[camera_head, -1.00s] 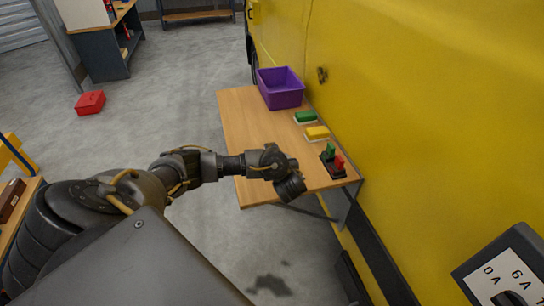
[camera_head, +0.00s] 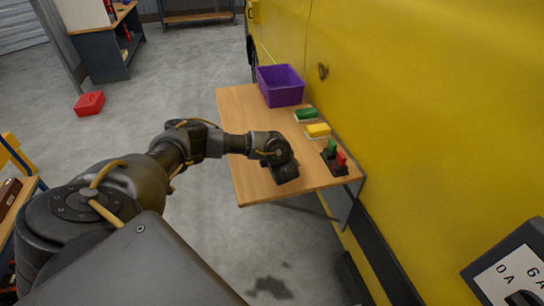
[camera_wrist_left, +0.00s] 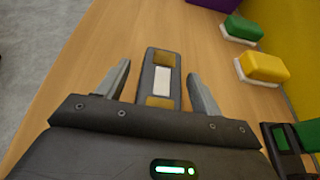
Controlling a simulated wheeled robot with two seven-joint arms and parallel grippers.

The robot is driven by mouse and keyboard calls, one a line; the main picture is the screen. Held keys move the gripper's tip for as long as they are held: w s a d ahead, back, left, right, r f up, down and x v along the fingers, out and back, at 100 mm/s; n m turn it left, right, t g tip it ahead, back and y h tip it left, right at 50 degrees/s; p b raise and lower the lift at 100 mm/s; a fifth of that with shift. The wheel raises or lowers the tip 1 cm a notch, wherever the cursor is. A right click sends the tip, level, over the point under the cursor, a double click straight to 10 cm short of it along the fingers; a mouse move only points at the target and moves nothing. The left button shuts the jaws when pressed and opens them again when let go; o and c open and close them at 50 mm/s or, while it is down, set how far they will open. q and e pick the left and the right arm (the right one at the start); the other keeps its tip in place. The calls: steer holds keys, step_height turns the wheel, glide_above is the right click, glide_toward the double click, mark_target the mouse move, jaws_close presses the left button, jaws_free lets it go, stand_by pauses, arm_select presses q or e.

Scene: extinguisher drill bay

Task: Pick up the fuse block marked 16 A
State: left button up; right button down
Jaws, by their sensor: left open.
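A dark block (camera_wrist_left: 151,79) with brass-coloured ends and a pale label lies on the wooden table in the left wrist view. No marking on its label is legible, so I cannot tell whether it is the 16 A one. In the head view my left gripper (camera_head: 284,173) is over the table's near part and hides the block. My right gripper is not in view.
A dark panel (camera_head: 505,270) is at lower right.

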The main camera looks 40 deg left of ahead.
arm_select(q)
steer(key=c, duration=1.2)
steer(key=shift+r, duration=0.15)
steer(key=shift+r, duration=0.2)
steer(key=s+r+p, duration=0.1)
steer(key=r+p, duration=0.1)
steer(key=d+r+p, duration=0.1)
steer(key=r+p, duration=0.1)
steer(key=s+d+r+p, duration=0.1)
steer(key=r, duration=0.2)
steer(key=shift+s+d+p, duration=0.15)
steer(key=shift+s+p, duration=0.2)
steer(key=shift+p, duration=0.05)
steer(key=p+v, duration=0.2)
steer(key=v, duration=0.2)
steer(key=a+p+v, duration=0.1)
steer(key=p+v, duration=0.2)
steer(key=s+r+p+v, duration=0.1)
steer(key=p+v, duration=0.1)
steer(key=v, duration=0.2)
steer(key=shift+s+r+p, duration=0.2)
steer(key=shift+s+p, duration=0.05)
steer(key=shift+p, duration=0.1)
